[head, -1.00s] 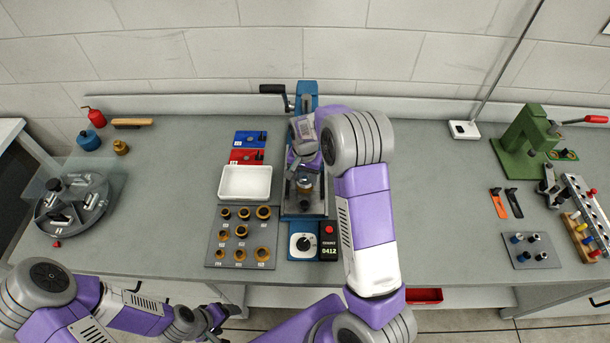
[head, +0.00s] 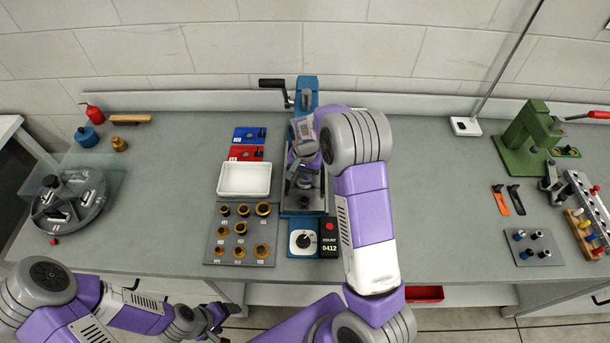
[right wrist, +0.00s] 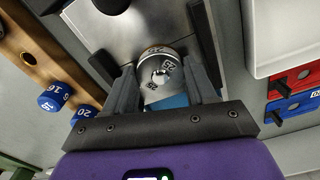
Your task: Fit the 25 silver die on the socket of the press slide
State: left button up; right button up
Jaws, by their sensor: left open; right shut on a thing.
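My right gripper (right wrist: 160,82) is shut on the silver die (right wrist: 162,68), with one finger at each side. The number 25 shows on its face, around a central hole, and a thin brass-coloured edge shows behind it. In the head view my right gripper (head: 304,178) is over the front of the blue press (head: 307,86). The bright metal plate of the press slide (right wrist: 120,32) shows around the die in the right wrist view. The socket is hidden, and I cannot tell whether the die touches it. My left gripper (head: 217,317) is open and empty, low beyond the table's front edge.
A grey plate with several brass and dark rings (head: 213,252) and a white tray (head: 246,193) stand left of the press. A dial box (head: 303,243) and counter (head: 329,243) stand before it. A wooden rack (right wrist: 38,62) with blue pieces lies close beside my right gripper.

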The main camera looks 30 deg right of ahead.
jog(key=shift+f, duration=0.2)
jog(key=o, duration=1.5)
jog(key=shift+c, duration=0.2)
notch_tip(320, 180, up, 8)
jog(key=shift+f+p, duration=0.2)
jog(key=shift+p, duration=0.15)
jog(key=shift+s, duration=0.1)
